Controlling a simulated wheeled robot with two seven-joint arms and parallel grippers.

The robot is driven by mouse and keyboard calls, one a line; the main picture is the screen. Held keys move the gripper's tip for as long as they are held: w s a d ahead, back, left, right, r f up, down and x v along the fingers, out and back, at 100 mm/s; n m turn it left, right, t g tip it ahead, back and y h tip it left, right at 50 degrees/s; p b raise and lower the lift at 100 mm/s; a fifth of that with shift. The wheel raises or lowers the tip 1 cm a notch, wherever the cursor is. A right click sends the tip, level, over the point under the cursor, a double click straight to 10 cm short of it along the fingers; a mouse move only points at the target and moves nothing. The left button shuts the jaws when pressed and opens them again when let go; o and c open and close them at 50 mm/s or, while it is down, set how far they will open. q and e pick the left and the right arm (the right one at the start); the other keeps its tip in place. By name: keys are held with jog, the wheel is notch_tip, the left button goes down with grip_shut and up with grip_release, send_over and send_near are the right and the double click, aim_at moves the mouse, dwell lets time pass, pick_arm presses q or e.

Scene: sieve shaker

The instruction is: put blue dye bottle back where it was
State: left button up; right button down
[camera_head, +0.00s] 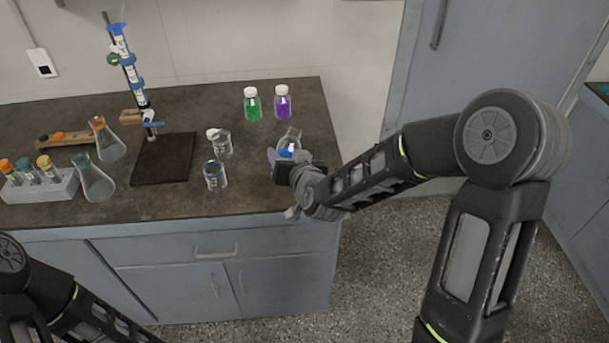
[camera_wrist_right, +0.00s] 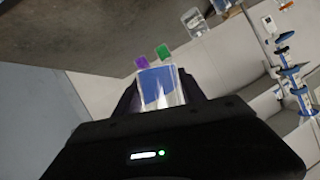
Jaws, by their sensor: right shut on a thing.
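My right gripper (camera_head: 286,160) is at the right end of the bench, shut on the blue dye bottle (camera_head: 287,150). In the head view the gripper hides most of the bottle, and only a small blue patch shows. In the right wrist view the clear, squarish bottle with blue liquid (camera_wrist_right: 158,86) sits between the two fingers (camera_wrist_right: 162,98). I cannot tell whether it touches the bench. A green dye bottle (camera_head: 252,105) and a purple dye bottle (camera_head: 283,103), both white-capped, stand side by side behind it. My left gripper is out of view.
Clear glass (camera_head: 293,134) shows just behind the held bottle. Farther left are a burette stand (camera_head: 165,158), flasks (camera_head: 97,182) and a tube rack (camera_head: 42,188). Bench (camera_head: 310,105) right of the purple bottle is clear.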

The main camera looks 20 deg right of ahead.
jog(key=shift+s+d, duration=0.15)
jog(key=shift+d, duration=0.25)
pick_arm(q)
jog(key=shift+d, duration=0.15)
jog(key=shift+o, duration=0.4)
